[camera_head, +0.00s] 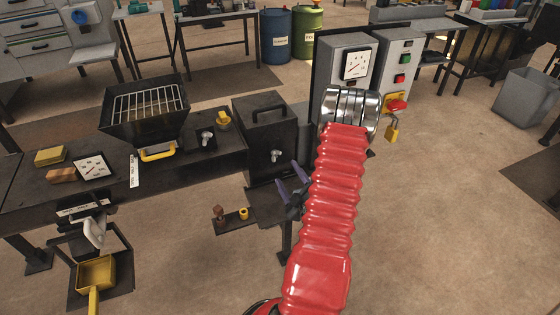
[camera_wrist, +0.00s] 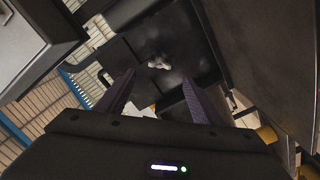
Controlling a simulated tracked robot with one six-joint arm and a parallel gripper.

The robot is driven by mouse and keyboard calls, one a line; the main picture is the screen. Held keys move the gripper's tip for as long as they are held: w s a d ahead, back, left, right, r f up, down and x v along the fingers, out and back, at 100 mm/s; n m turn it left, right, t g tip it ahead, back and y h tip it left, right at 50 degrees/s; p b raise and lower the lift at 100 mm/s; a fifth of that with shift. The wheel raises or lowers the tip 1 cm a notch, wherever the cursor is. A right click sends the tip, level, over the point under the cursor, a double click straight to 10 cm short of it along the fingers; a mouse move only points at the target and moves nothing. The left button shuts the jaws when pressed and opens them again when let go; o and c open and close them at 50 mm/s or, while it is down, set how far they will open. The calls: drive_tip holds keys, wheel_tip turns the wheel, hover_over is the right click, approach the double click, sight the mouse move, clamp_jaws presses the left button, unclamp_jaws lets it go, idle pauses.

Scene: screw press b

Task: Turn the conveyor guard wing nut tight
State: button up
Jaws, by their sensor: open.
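A silver wing nut (camera_head: 275,156) sits on the front of a black box-shaped housing (camera_head: 258,128) with a top handle. A second silver wing nut (camera_head: 207,138) stands on a small dark plate to its left. No label shows which belongs to the conveyor guard. My gripper (camera_head: 290,181) is open and empty, below and slightly right of the housing's wing nut in the head view. In the wrist view a silver wing nut (camera_wrist: 160,62) on a dark panel lies just beyond and between my open purple fingertips (camera_wrist: 158,78), apart from them. I cannot tell which wing nut it is.
A black hopper with a grille (camera_head: 146,108) and a yellow handle (camera_head: 158,153) stand left on the dark bench. A low shelf (camera_head: 232,222) holds small parts.

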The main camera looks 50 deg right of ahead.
sight(278, 158)
drive_tip(key=x, duration=0.8)
drive_tip(key=shift+w+d, duration=0.15)
drive_tip(key=shift+w, duration=0.1)
drive_tip(key=shift+c, duration=0.5)
drive_tip(key=c, duration=0.9)
drive_tip(key=shift+s+d, duration=0.1)
drive_tip(key=shift+d, duration=0.1)
drive_tip(key=shift+c, duration=0.2)
drive_tip(key=shift+a, duration=0.15)
